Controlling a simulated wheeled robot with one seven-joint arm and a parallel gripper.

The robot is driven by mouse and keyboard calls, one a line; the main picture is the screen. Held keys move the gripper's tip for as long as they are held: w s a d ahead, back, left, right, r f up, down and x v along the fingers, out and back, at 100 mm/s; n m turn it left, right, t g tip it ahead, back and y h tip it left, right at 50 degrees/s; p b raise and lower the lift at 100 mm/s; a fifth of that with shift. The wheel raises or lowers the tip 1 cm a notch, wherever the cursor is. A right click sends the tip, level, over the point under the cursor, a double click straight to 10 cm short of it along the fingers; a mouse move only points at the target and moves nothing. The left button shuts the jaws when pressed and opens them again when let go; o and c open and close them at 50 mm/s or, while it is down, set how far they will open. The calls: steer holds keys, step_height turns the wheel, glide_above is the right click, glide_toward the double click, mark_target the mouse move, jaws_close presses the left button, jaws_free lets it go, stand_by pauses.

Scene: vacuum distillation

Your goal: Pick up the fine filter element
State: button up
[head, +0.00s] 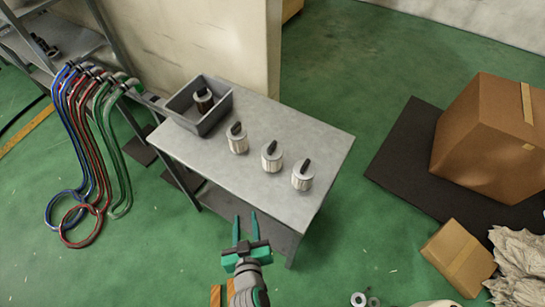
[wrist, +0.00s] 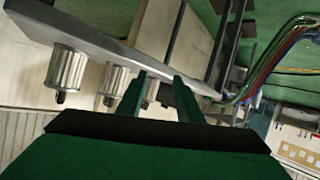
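Three pale, ribbed cylindrical filter elements with black handles stand in a slanting row on the grey metal table: a left one (head: 238,142), a middle one (head: 272,158) and a right one (head: 302,177). A similar one (head: 203,101) stands inside the grey bin (head: 215,122). I cannot tell which is the fine filter element. My gripper (head: 245,215) is open and empty, at the table's near side, apart from the filters. The wrist view shows the table upside down, with filters (wrist: 67,69) beyond and left of the open fingers (wrist: 160,76).
The table (head: 285,120) has bare top at its back right. Blue, red and green hoses (head: 88,140) hang from a rack at left. A large cardboard box (head: 485,135) on a dark mat (head: 400,150) and a smaller box (head: 458,256) stand at right. Green floor lies between.

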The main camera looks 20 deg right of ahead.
mark_target(271, 146)
steer(key=w+d+r+m+h, duration=0.1)
steer(key=w, duration=0.1)
steer(key=w+d+r+m+g+h, duration=0.1)
steer(key=w+r, duration=0.1)
steer(key=w, duration=0.1)
steer(key=w+d+r+m+h, duration=0.1)
steer(key=w+d+r+h, duration=0.1)
steer(key=w, duration=0.1)
steer(key=shift+w+d+r+m, duration=0.1)
steer(key=shift+r+m, duration=0.1)
steer(key=shift+m, duration=0.1)
steer(key=w+d+r+m+g+h, duration=0.35)
steer(key=r+m, duration=0.25)
steer(key=r, duration=0.2)
steer(key=x, duration=0.4)
steer(key=shift+w+d+r, duration=0.1)
steer(key=shift+d, duration=0.05)
steer(key=x, duration=0.5)
steer(key=shift+w+d, duration=0.2)
steer(key=shift+w, duration=0.15)
steer(key=shift+s+f, duration=0.1)
steer(key=shift+f, duration=0.15)
jaws_close()
